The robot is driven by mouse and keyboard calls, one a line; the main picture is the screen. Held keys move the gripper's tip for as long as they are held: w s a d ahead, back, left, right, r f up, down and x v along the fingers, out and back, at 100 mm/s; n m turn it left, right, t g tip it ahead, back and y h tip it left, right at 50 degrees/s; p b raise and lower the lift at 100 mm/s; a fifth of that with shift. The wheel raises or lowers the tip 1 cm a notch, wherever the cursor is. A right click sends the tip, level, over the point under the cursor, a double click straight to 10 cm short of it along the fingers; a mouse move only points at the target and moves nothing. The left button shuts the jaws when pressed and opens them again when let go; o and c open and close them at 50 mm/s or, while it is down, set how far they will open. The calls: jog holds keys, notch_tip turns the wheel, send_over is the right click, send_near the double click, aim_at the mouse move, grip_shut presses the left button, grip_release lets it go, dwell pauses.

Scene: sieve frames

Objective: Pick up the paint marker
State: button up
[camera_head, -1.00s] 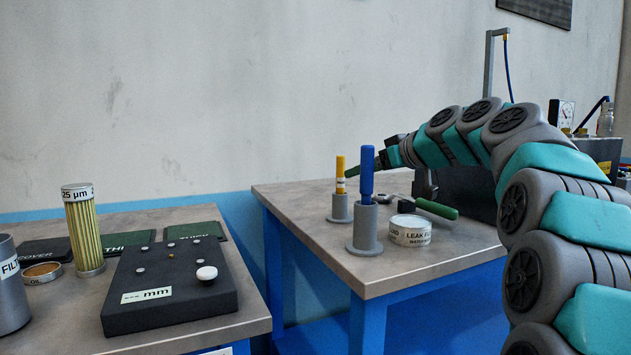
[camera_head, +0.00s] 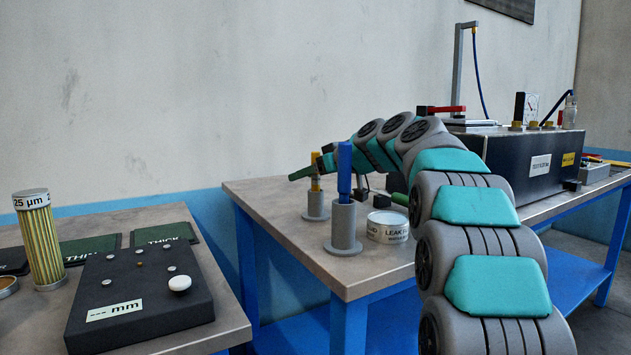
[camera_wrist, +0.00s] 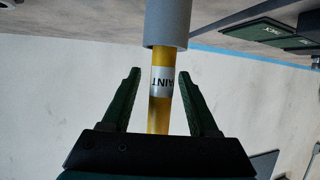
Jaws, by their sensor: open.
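The paint marker (camera_head: 315,184) is yellow and stands upright in a grey holder (camera_head: 315,204) on the workbench. In the wrist view the marker (camera_wrist: 159,112) shows a white label ending in "AINT" and runs from the holder (camera_wrist: 168,24) down between my fingers. My gripper (camera_wrist: 160,74) is open, with one dark green finger on each side of the marker and a visible gap on both sides. In the head view my gripper (camera_head: 302,173) crosses the marker and hides its middle part.
A blue marker (camera_head: 345,168) stands in another grey holder (camera_head: 343,228) close in front. A round leak fluid tin (camera_head: 388,228) is to its right. A second table with a black block (camera_head: 140,295) and a filter cylinder (camera_head: 40,240) is at left, across a gap.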

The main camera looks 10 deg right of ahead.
grip_shut()
dwell(0.4)
